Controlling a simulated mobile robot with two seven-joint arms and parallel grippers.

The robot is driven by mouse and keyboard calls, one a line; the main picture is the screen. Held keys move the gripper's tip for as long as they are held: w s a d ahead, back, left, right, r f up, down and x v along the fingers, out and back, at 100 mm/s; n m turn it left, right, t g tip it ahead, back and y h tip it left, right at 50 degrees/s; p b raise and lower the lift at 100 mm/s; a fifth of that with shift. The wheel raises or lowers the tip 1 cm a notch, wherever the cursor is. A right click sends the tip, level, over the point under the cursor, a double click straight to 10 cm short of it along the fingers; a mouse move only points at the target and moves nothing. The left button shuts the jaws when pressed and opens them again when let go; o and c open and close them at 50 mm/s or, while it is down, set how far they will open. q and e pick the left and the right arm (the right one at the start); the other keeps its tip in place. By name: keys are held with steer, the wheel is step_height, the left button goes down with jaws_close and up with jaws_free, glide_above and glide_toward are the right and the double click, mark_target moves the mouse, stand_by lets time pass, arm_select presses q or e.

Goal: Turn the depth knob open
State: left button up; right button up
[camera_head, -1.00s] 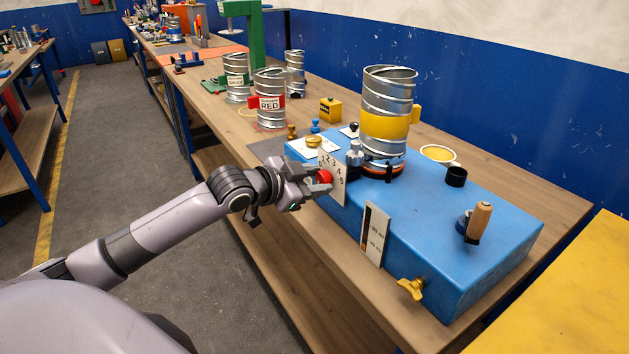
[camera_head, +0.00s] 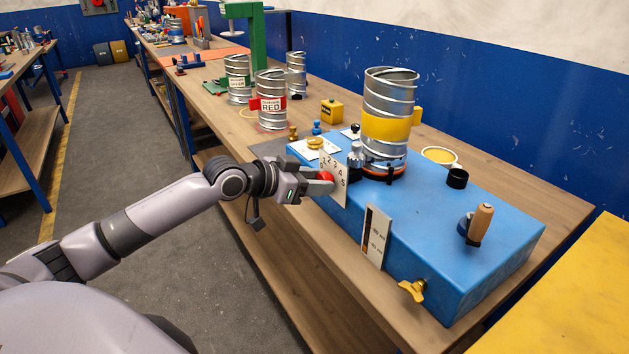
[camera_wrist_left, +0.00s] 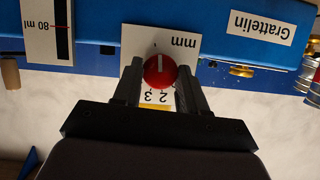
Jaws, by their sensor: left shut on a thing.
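The depth knob is a round red knob (camera_head: 326,177) on the front side of the blue machine box (camera_head: 440,230), in front of a white numbered dial plate (camera_head: 341,187). My left gripper (camera_head: 322,182) is at the knob and shut on it. In the left wrist view the red knob (camera_wrist_left: 160,71) with its white pointer line sits between the two dark fingers (camera_wrist_left: 158,85). The pointer line is nearly vertical in that view. The plate (camera_wrist_left: 180,42) there appears upside down, with "mm" and digits showing; some digits are hidden. My right gripper is not in view.
A spiral metal duct with a yellow band (camera_head: 386,128) stands on the blue box. A wooden-handled crank (camera_head: 478,222) and a yellow wing knob (camera_head: 412,290) are to the right. Labelled cans (camera_head: 270,98) stand behind on the wooden bench. The floor at left is clear.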

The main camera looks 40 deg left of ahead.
arm_select(q)
steer(key=o, duration=1.1)
steer(key=shift+c, duration=0.2)
steer(key=b+v, duration=0.1)
steer(key=v, duration=0.6)
steer(key=shift+s, duration=0.1)
